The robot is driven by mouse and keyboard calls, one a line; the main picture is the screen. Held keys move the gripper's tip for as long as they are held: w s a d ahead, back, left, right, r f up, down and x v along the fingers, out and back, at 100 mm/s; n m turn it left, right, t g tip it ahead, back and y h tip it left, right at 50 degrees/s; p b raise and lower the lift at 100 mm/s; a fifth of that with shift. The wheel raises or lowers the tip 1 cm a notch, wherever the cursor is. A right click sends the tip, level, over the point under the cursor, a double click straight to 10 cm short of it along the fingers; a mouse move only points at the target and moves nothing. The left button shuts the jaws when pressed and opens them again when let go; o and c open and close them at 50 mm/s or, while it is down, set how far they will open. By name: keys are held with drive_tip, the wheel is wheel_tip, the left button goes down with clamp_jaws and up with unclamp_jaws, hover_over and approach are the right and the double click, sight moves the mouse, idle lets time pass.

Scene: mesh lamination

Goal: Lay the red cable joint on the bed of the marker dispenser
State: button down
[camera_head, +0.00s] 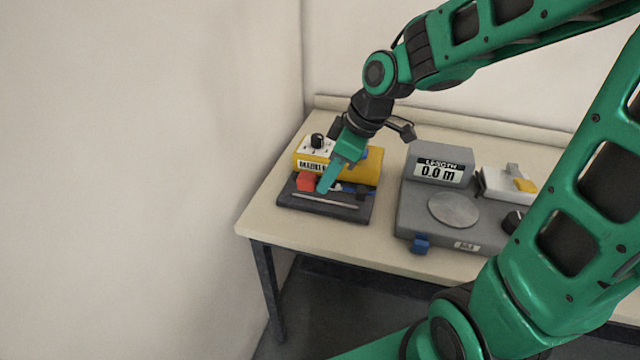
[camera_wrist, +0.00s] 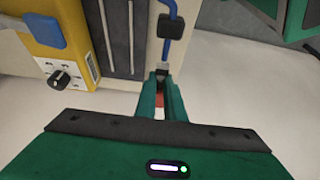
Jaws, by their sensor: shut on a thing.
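The red cable joint (camera_head: 306,181) shows as a small red block at the left end of the marker dispenser's dark bed (camera_head: 342,213). My gripper (camera_head: 328,178) is shut on it. In the wrist view a little red (camera_wrist: 159,104) shows between the fingers (camera_wrist: 160,98), which hide the rest. A blue cable (camera_wrist: 172,9) with a dark block (camera_wrist: 171,27) runs up from the fingertips. The dispenser (camera_head: 362,167) is yellow with a black knob and stands behind the bed. I cannot tell whether the joint touches the bed.
To the right stands a grey measuring unit (camera_head: 410,215) reading 0.0 m, with a round plate (camera_head: 454,209) and a blue block (camera_head: 421,243). A white and yellow device (camera_head: 502,184) is beside it. The table's front-left corner (camera_head: 252,226) is bare.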

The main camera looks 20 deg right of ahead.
drive_tip(key=w+d+f, duration=0.1)
drive_tip(key=w+f, duration=0.1)
drive_tip(key=w, duration=0.1)
drive_tip(key=w+d+f, duration=0.1)
drive_tip(key=w+f, duration=0.1)
drive_tip(key=w, duration=0.1)
drive_tip(key=w+f, duration=0.2)
drive_tip(key=w, duration=0.2)
drive_tip(key=shift+d+f, duration=0.2)
drive_tip(key=shift+d, duration=0.2)
wheel_tip(320, 180, down, 4)
drive_tip(key=shift+f, duration=0.1)
drive_tip(key=c, duration=2.3)
unclamp_jaws()
drive_tip(key=shift+o, duration=0.9)
